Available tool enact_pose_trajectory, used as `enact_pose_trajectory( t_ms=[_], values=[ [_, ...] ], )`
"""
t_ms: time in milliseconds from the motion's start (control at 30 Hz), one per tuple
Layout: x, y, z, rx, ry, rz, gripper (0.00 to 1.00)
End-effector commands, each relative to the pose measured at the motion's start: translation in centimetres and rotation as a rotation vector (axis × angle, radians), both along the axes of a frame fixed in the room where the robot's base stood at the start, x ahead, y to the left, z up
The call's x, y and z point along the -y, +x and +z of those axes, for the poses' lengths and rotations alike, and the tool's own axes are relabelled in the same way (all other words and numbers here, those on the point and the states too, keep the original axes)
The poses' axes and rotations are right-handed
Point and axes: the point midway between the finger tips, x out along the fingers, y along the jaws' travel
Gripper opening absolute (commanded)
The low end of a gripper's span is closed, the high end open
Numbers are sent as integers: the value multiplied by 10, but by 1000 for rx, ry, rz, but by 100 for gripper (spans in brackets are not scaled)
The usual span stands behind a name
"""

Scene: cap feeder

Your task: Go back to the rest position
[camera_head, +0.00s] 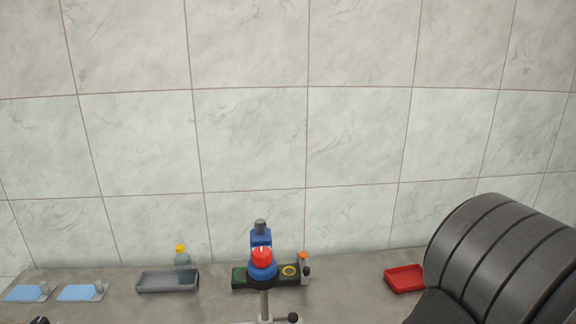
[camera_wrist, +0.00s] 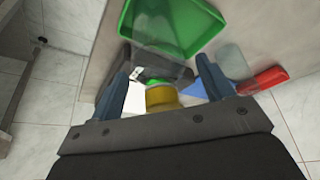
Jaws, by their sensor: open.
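My gripper (camera_wrist: 163,70) shows in the wrist view with its two blue-grey fingers wide apart. A yellow round object (camera_wrist: 161,97) shows in the gap between the fingers, with clear space on both sides; how far beyond them it lies I cannot tell. In the head view the gripper itself does not show. Only a large dark ribbed part of my arm fills the lower right corner.
On the bench, a grey tray (camera_head: 152,289) stands near a yellow-capped bottle (camera_head: 183,266). A black box (camera_head: 241,283) is behind the fixture. A red tray (camera_head: 404,291) is right; two light blue pads (camera_head: 25,293) lie left. A green tray (camera_wrist: 146,37) shows in the wrist view.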

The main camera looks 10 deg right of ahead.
Motion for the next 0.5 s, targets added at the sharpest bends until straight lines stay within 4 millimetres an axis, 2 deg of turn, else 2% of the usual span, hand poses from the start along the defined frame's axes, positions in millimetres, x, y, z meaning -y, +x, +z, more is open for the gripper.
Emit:
enact_pose_trajectory(
  t_ms=[167,267,500],
  values=[
    [0,0,-10,-1,2,0,74],
    [-1,0,-24,-1,4,0,74],
    [-9,-11,15,1,-3,-1,74]
  ],
)
